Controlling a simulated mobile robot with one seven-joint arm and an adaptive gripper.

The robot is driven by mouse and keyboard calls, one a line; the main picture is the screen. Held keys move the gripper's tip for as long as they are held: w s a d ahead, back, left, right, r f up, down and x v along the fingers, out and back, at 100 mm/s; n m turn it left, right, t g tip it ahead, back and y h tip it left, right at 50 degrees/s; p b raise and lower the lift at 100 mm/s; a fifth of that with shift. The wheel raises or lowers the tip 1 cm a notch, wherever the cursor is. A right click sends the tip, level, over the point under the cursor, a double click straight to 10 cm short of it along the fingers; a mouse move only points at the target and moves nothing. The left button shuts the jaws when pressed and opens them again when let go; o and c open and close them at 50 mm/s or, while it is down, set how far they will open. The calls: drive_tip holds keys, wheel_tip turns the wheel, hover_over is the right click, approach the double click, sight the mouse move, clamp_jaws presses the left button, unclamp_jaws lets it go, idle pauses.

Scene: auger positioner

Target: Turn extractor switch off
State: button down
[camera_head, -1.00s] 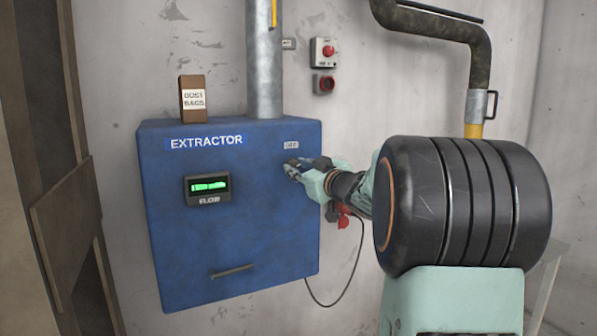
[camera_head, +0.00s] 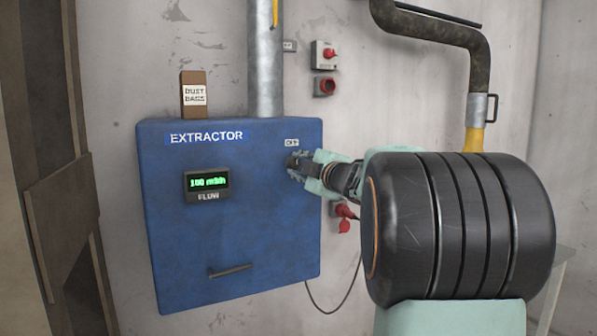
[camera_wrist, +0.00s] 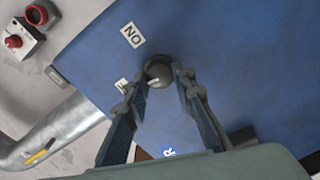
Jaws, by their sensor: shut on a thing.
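The blue extractor box (camera_head: 230,255) hangs on the wall in the head view. Its switch is a dark round knob (camera_wrist: 159,68) with a small white mark, seen in the wrist view. My gripper (camera_wrist: 162,78) has its two fingers on either side of the knob and is shut on it. In the head view my gripper (camera_head: 292,163) is at the box's upper right and hides the knob, just below the OFF label (camera_head: 292,142). The ON label (camera_wrist: 132,35) is clear in the wrist view; another label (camera_wrist: 121,85) is partly covered by a finger.
The green flow display (camera_head: 207,183) is lit and seems to read 100. A metal duct (camera_head: 264,70) rises from the box top beside a dust bags box (camera_head: 194,95). Red controls (camera_head: 324,55) are on the wall. A handle (camera_head: 231,271) is low on the box.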

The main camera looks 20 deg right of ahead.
drive_tip(key=shift+n+b, duration=0.5)
drive_tip(key=shift+n, duration=0.6)
drive_tip(key=c, duration=1.6)
unclamp_jaws()
drive_tip(key=shift+s, duration=0.1)
drive_tip(key=s, duration=0.7)
drive_tip(key=shift+s+d+r, duration=0.1)
drive_tip(key=shift+s, duration=0.1)
